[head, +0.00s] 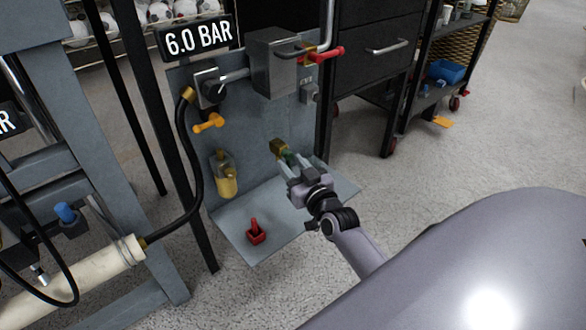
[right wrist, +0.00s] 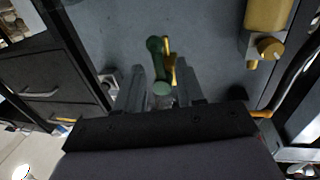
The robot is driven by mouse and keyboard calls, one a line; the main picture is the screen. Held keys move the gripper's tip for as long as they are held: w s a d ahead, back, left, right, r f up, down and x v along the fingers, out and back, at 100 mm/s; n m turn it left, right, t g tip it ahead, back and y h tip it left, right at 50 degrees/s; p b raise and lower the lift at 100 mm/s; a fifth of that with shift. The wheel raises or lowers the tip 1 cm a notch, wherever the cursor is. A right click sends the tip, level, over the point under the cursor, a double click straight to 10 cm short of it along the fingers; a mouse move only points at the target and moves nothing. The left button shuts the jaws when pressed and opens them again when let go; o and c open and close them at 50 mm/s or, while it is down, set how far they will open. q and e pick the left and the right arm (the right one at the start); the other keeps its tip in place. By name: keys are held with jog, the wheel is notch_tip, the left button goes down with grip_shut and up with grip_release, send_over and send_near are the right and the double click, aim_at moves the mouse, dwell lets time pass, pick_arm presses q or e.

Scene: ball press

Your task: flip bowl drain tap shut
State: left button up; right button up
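A small tap with a brass body (head: 279,147) and a green lever (head: 289,156) sits on the grey upright panel. My right gripper (head: 299,168) is at this tap, its fingers pointing at the panel. In the right wrist view the green lever (right wrist: 155,60) lies between the two fingers of my right gripper (right wrist: 161,85), with a brass part (right wrist: 170,66) beside it. The fingers are apart, and I see gaps beside the lever. Whether either finger touches it is unclear. A yellow bowl (head: 226,184) hangs on the panel to the left. My left gripper is not in view.
The panel also carries an orange handle (head: 209,123), a grey box (head: 273,62) and a red lever (head: 327,54). A red switch (head: 256,234) stands on the shelf (head: 284,226) below. A black hose (head: 187,160) runs down left. A drawer cabinet (head: 372,50) stands behind right.

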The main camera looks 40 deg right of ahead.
grip_shut()
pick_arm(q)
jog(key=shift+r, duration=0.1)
pick_arm(e)
jog(key=shift+n, duration=0.3)
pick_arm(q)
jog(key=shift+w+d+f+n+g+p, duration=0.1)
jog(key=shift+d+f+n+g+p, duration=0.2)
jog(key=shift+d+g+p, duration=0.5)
pick_arm(e)
jog(key=shift+d+r+n+t+y, duration=0.2)
jog(key=shift+d+n+t+y, duration=0.3)
jog(key=shift+n, duration=2.7)
jog(key=shift+d+r+n+t+y, duration=0.3)
jog(key=shift+n+y, duration=0.4)
jog(key=shift+n, duration=2.5)
jog(key=shift+d+r+n+t+y, duration=0.15)
jog(key=shift+d+n+t+y, duration=0.35)
jog(key=shift+n, duration=2.7)
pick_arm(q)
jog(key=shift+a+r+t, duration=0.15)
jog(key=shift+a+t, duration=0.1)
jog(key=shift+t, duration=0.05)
pick_arm(e)
jog(key=shift+a+n+y, duration=0.2)
jog(key=shift+n+y, duration=0.1)
grip_release()
